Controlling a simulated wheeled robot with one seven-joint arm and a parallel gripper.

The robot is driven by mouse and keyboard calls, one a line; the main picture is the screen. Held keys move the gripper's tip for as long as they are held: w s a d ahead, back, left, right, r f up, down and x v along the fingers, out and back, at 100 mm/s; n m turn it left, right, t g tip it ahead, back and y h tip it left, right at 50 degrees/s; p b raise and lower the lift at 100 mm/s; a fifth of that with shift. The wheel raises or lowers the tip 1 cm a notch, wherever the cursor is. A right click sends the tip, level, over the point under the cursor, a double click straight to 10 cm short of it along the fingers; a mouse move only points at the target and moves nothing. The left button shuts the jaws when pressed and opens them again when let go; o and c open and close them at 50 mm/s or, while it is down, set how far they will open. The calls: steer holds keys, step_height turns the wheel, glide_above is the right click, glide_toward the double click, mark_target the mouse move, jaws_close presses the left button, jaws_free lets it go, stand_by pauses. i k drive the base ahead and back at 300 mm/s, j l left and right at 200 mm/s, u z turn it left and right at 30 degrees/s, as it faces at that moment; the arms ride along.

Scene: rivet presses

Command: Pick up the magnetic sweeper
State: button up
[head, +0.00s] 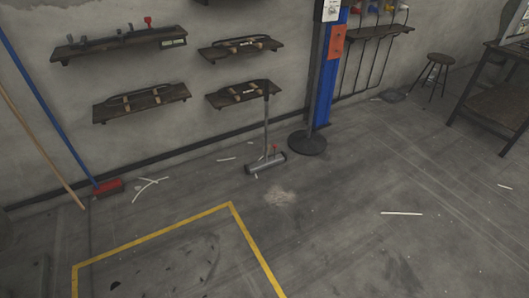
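The magnetic sweeper (266,163) stands on the floor near the wall, in the middle of the head view. It has a grey cylindrical head low on the floor, a thin upright grey handle with a dark top, and a small red part by the head. The top of its handle overlaps the lower right wall shelf in the picture; I cannot tell whether they touch. My gripper is not in view.
A blue post (326,75) and a round-based stand (307,143) are right of the sweeper. A red-headed broom (107,188) leans at left. Wall shelves (142,102) hang behind. A stool (433,75) and workbench (496,100) stand far right. The foreground floor is mostly clear, with yellow tape and scraps.

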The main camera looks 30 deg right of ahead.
mark_target(282, 157)
steer(key=i+l+u, duration=0.1)
steer(key=i+l, duration=0.2)
steer(key=i, duration=0.35)
steer(key=i+l+u, duration=0.15)
steer(key=i+l, duration=0.2)
steer(key=i, duration=0.3)
steer(key=i+l+u, duration=0.1)
steer(key=i+l, duration=0.35)
steer(key=i, duration=0.2)
steer(key=i+l+u, duration=0.1)
steer(key=i+l, duration=0.35)
steer(key=i, duration=0.15)
